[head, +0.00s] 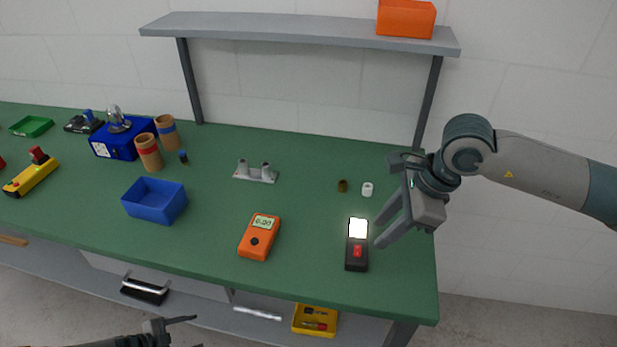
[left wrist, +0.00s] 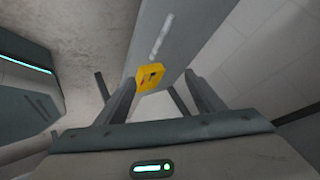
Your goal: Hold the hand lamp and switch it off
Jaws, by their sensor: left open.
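The hand lamp (head: 357,246) lies on the green table near its right front. It has a black body, a red switch and a bright white lit panel at its far end. My right gripper (head: 380,232) is just right of the lamp, its fingers pointing down and left toward it. The fingers look apart, and I see nothing between them; contact with the lamp cannot be told. My left gripper (head: 190,332) is at the bottom edge of the head view, below the table front. In the left wrist view its fingers (left wrist: 160,95) are spread and empty.
An orange meter (head: 259,238) lies left of the lamp. A small white cylinder (head: 367,189) and a brown one (head: 342,186) stand behind it. A blue bin (head: 155,201) is further left. A grey shelf (head: 290,30) spans the back. A yellow tray (head: 315,320) sits below.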

